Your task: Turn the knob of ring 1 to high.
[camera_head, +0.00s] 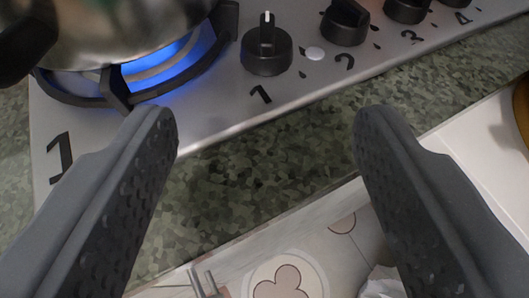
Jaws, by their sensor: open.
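The knob of ring 1 (267,50) is a round black knob with a raised grip and a white mark at its top end. It stands on the steel hob, with a black "1" printed below it. Ring 1 (126,98) shows a blue flame under a metal pot (115,28). My gripper (262,122) is open and empty, with one finger at each side of the lower picture. The knob lies above the gap between the fingertips, apart from both.
More black knobs, such as knob 2 (345,22), stand in a row to the right. The pot's dark handle (25,42) is at the upper left. A green speckled counter (260,172) runs along the hob's front edge. A white surface (475,150) is at the right.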

